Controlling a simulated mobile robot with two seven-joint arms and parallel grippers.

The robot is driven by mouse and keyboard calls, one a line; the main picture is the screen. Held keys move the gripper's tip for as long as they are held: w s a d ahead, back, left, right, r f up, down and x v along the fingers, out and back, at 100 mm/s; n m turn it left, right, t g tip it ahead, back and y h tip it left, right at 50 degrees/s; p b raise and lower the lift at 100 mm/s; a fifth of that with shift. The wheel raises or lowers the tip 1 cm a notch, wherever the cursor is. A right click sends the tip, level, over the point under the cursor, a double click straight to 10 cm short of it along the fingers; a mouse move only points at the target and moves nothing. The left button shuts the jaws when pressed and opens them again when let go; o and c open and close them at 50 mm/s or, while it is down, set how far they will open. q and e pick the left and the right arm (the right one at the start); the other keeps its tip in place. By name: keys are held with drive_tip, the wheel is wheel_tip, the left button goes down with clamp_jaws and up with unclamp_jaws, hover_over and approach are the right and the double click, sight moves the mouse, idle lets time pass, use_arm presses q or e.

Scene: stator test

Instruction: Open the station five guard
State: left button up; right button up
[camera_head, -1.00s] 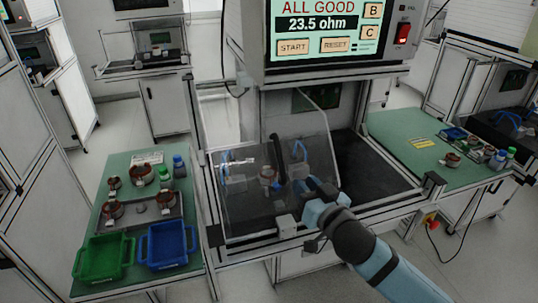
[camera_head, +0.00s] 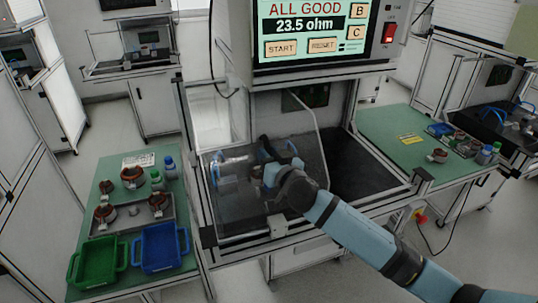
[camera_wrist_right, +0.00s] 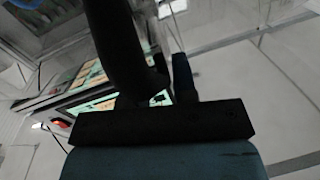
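The station five guard (camera_head: 236,208) is a clear panel across the left part of the middle bench's opening, below the test display. It looks down. Its dark handle (camera_head: 264,142) shows only at the upper end. My right gripper (camera_head: 268,172) is at the handle and covers its lower part. In the right wrist view a thick dark bar, seemingly the handle (camera_wrist_right: 118,42), stands close in front of the palm, beside a finger. The other finger is not clear, so I cannot tell if the jaws are shut. My left gripper is not in view.
The display (camera_head: 310,30) reads ALL GOOD, 23.5 ohm. A green side table (camera_head: 118,232) at left holds copper-wound parts, bottles, a green bin (camera_head: 97,262) and a blue bin (camera_head: 161,248). Another green table (camera_head: 385,130) stands at right. Blue clips are behind the guard.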

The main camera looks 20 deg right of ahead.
clamp_jaws()
drive_tip(key=w+d+p, duration=0.1)
drive_tip(key=d+p, duration=0.3)
drive_tip(key=d, duration=3)
drive_tip(key=shift+p, duration=0.3)
unclamp_jaws()
